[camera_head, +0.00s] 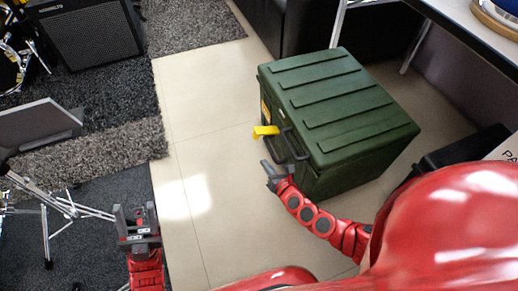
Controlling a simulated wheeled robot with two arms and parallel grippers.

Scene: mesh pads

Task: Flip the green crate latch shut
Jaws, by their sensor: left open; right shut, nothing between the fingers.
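The green crate (335,112) stands on the tiled floor right of centre, with its ribbed lid down. A yellow latch (265,131) sticks out from the crate's left face, near the lid's edge, and looks swung outward. A dark handle (292,143) is beside it. My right gripper (270,170) is shut and empty, just below the latch and close to the crate's left face; whether it touches the crate cannot be told. My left gripper (135,215) is open and empty at lower left, well away from the crate.
A speaker cabinet (83,35) stands on dark carpet at upper left. Metal stands (45,205) and a grey panel (38,122) are at far left. A table (478,28) is at upper right. Bare tiles (205,120) lie clear left of the crate.

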